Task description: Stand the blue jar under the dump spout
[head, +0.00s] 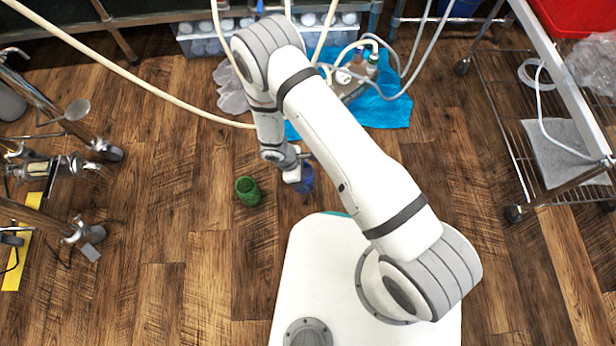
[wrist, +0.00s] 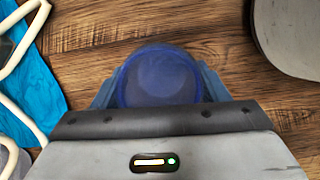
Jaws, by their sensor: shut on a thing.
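The blue jar (head: 306,180) is mostly hidden behind my gripper and arm in the head view. In the wrist view the blue jar (wrist: 160,76) shows its round top between the two fingers. My gripper (head: 298,172) is shut on it, with a finger on either side, and it also shows in the wrist view (wrist: 160,88). I cannot tell whether the jar touches the floor. A dump spout cannot be made out for certain; metal pipework with valves (head: 45,165) stands at the left of the head view.
A green jar (head: 248,191) stands on the wooden floor just left of the blue jar. A blue cloth (head: 385,105) with bottles and hoses lies at the back. A wire rack cart (head: 545,150) stands at the right. The floor between the green jar and the pipework is clear.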

